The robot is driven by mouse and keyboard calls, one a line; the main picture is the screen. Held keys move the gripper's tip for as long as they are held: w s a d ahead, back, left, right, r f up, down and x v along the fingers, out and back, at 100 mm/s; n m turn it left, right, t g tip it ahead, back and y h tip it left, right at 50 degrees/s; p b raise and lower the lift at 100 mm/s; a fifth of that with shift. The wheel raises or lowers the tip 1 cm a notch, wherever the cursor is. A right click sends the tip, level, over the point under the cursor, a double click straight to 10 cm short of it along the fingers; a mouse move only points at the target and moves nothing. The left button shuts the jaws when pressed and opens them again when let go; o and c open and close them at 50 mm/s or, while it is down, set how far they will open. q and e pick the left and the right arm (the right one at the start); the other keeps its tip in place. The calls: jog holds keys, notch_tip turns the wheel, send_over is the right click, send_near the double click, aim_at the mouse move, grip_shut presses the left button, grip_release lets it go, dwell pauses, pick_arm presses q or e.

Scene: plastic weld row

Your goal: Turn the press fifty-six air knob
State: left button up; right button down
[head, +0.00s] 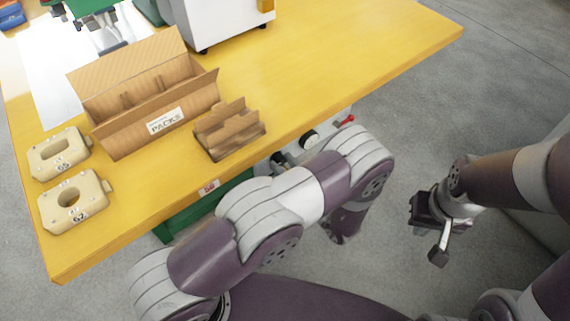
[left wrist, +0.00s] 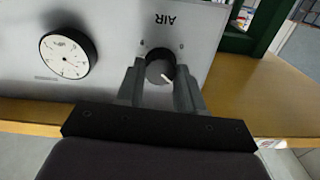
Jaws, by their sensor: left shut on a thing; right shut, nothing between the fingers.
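The dark round air knob (left wrist: 160,68) sits on a grey panel (left wrist: 110,20) under the word AIR, which appears upside down in the left wrist view. A white mark on the knob points to the lower right. My left gripper (left wrist: 160,80) is shut on the knob, one finger on each side. In the head view my left forearm hides the knob and that gripper's fingers. My right gripper (head: 438,238) is shut and empty, over the floor at the right, away from the table.
A pressure gauge (left wrist: 68,54) is beside the knob. A red part (head: 348,119) shows at the table edge. On the yellow table (head: 330,60) are an open cardboard box (head: 125,125), a small cardboard holder (head: 229,130) and two beige parts (head: 58,153) (head: 95,205). The table's right side is clear.

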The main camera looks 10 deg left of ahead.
pick_arm(q)
jog(key=shift+r+m+p, duration=0.15)
jog(key=shift+m+p, duration=0.75)
jog(key=shift+m, duration=0.3)
jog(key=m+p, duration=0.1)
jog(key=m, duration=0.1)
jog(key=shift+m, duration=0.3)
jog(key=m+p, duration=0.1)
jog(key=m, duration=0.2)
jog(key=shift+m, duration=0.3)
jog(key=shift+w+f+m+p, duration=0.1)
jog(key=shift+m+p, duration=0.1)
jog(key=shift+m, duration=0.6)
jog(key=shift+f+m+p, duration=0.1)
jog(key=shift+m+p, duration=0.05)
jog(key=shift+m, duration=0.65)
jog(key=o, duration=1)
jog(key=shift+d, duration=0.1)
